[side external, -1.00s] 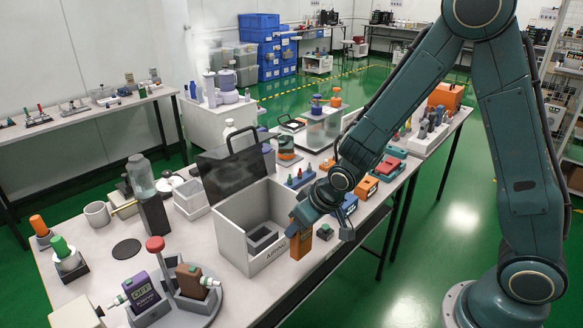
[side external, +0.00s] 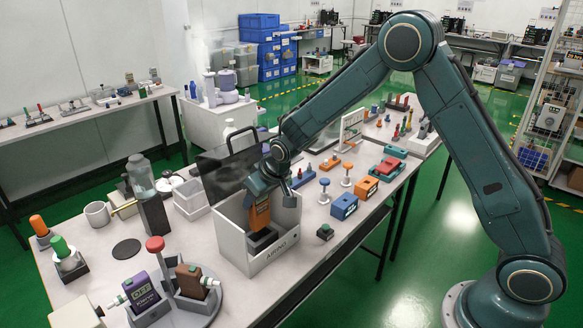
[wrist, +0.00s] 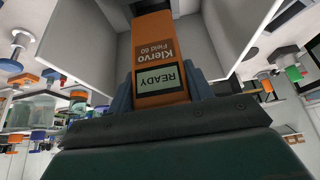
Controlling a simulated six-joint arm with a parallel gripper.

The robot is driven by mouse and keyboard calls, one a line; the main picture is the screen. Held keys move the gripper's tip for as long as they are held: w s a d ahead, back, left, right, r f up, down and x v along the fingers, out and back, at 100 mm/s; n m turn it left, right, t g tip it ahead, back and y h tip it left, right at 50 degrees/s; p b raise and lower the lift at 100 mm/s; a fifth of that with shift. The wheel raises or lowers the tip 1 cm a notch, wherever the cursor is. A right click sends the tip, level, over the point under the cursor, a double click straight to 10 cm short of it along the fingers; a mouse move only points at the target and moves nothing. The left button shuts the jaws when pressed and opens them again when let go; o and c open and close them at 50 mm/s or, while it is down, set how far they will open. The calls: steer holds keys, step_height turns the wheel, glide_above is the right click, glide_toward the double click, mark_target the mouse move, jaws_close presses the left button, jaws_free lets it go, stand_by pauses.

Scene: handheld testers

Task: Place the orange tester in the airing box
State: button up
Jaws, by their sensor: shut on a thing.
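The orange tester (side external: 260,217) is upright inside the airing box (side external: 283,245), a white open-topped box with its dark lid raised at the back. The tester's lower end is at or just above a dark block (side external: 261,239) on the box floor; I cannot tell if they touch. My gripper (side external: 262,198) is shut on the tester from above. In the wrist view the tester (wrist: 160,50) sits between my gripper's two fingers (wrist: 161,92), its READY screen facing the camera and the box walls around it.
A round caddy (side external: 203,306) with a purple tester (side external: 140,291) and a brown tester (side external: 188,280) stands in front of the box. A blue block (side external: 344,206) and a small dark green-topped button (side external: 325,231) stand to the right. A dark flat disc (side external: 127,249) lies to the left.

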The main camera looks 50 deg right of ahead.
mark_target(258, 216)
steer(key=shift+w+f, duration=0.3)
steer(key=shift+w, duration=0.05)
steer(key=shift+f, duration=0.85)
steer(key=shift+f, duration=2.3)
steer(key=shift+f, duration=0.15)
steer(key=o, duration=1)
steer(key=shift+o, duration=0.2)
